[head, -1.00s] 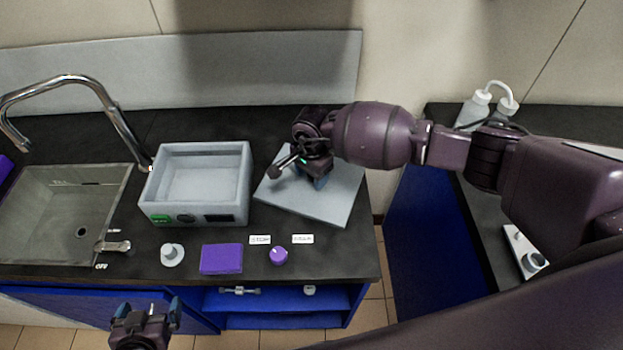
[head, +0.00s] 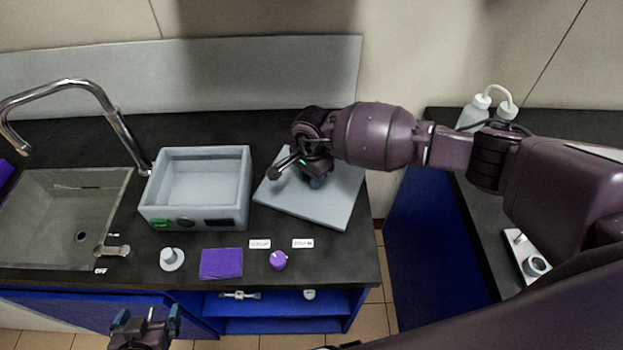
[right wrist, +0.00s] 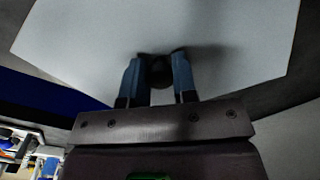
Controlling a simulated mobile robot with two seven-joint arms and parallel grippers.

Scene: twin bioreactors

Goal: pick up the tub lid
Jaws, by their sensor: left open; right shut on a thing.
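The tub lid (head: 330,206) is a flat grey plate lying on the dark counter to the right of the open grey tub (head: 197,190). My right gripper (head: 316,182) is over the lid and shut on its knob; the arm hides most of the grip in the head view. In the right wrist view the dark round knob (right wrist: 160,72) sits between the blue fingertips, with the pale lid (right wrist: 90,40) spreading behind it. I cannot tell whether the lid is clear of the counter. My left gripper (head: 146,318) is open and empty in front of the counter.
The sink (head: 60,215) with its tap is at the left. A purple block (head: 221,263), a purple knob (head: 278,260) and a small grey knob (head: 172,259) are along the counter's front. White bottles (head: 474,112) stand on the right counter. A gap separates the two counters.

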